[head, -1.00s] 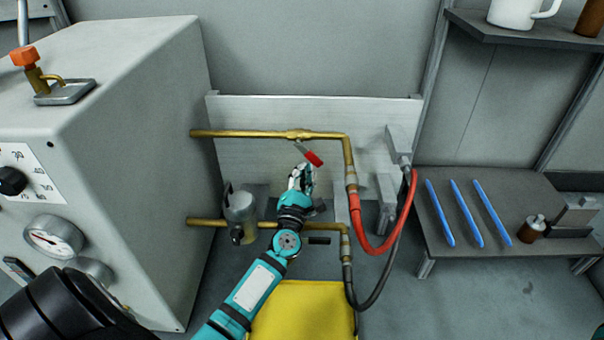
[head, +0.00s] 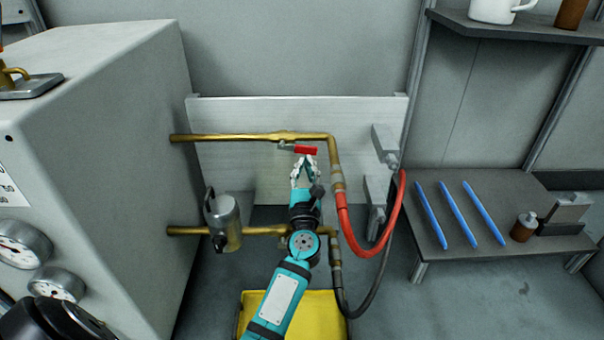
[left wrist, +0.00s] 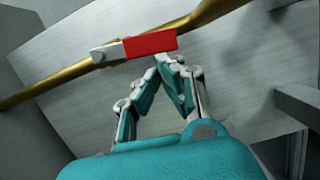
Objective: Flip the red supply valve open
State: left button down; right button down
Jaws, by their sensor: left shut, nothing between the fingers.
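The red supply valve handle (head: 305,150) sits on the upper brass pipe (head: 240,137) in front of a pale metal panel. The handle lies nearly along the pipe, its red grip pointing right from a grey lever end. It also shows in the left wrist view (left wrist: 150,45), close above my fingertips. My left gripper (head: 304,160) is shut and empty, its tips just below the red grip; I cannot tell whether they touch it. In the left wrist view its fingertips (left wrist: 168,60) meet in a point under the handle. My right gripper is not in view.
A red hose (head: 365,248) and a dark hose hang right of the pipes. A metal canister (head: 225,222) hangs by the lower pipe. A grey cabinet (head: 95,130) stands left. A side table (head: 490,270) with blue rods stands right. A yellow surface (head: 318,312) lies below my arm.

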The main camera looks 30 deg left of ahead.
pick_arm(q)
jog(key=shift+w+d+r, duration=0.1)
jog(key=shift+d+r, duration=0.05)
jog(key=shift+r, duration=0.2)
jog(key=shift+d, duration=0.1)
dwell(0.5)
jog(key=v, duration=1.2)
